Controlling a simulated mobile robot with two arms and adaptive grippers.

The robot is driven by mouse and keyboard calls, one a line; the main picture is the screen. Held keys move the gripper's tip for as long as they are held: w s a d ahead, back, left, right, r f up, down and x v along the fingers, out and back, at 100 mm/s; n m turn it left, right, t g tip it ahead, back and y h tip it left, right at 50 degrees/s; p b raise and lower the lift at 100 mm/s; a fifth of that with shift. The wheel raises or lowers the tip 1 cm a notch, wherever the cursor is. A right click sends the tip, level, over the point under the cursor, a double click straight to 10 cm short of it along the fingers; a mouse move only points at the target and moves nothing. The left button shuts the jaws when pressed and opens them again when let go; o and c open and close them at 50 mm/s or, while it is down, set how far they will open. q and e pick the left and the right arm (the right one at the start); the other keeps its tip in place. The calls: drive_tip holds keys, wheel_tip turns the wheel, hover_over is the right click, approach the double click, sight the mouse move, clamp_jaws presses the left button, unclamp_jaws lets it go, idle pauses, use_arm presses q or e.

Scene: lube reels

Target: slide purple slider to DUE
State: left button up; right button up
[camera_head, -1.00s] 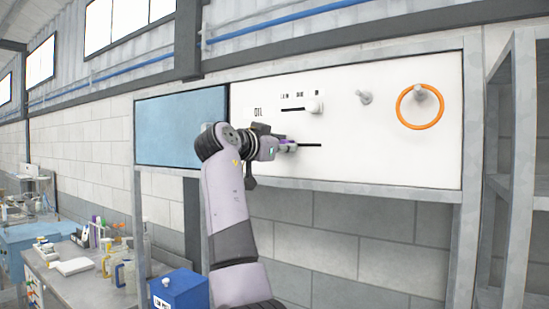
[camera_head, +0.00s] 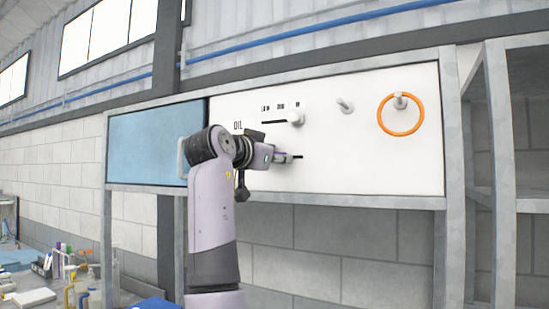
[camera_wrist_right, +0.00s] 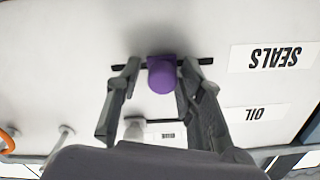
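The purple slider (camera_wrist_right: 161,76) sits on a dark horizontal slot (camera_wrist_right: 205,61) in the white panel, with slot showing on both sides of it in the right wrist view. My right gripper (camera_wrist_right: 157,82) is open, with one finger on each side of the slider. The finger at the picture's right is very close to it; I cannot tell whether it touches. A gap shows at the left finger. In the head view my right gripper (camera_head: 284,157) is at the lower slot and mostly hides the slider. No DUE label is readable. My left gripper is out of view.
A white knob (camera_head: 296,118) sits on the upper slot, under small labels. A peg (camera_head: 345,105) and an orange ring (camera_head: 401,131) on another peg are to the right. A blue panel (camera_head: 146,144) is at left. A SEALS label (camera_wrist_right: 274,57) appears inverted in the wrist view.

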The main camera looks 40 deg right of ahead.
drive_tip(key=shift+o, duration=0.3)
drive_tip(key=shift+w+f, duration=0.1)
drive_tip(key=shift+f, duration=0.05)
drive_tip(key=shift+a, duration=0.2)
drive_tip(key=v, duration=1.1)
drive_tip(key=shift+s+a, duration=0.2)
drive_tip(key=shift+a, duration=0.1)
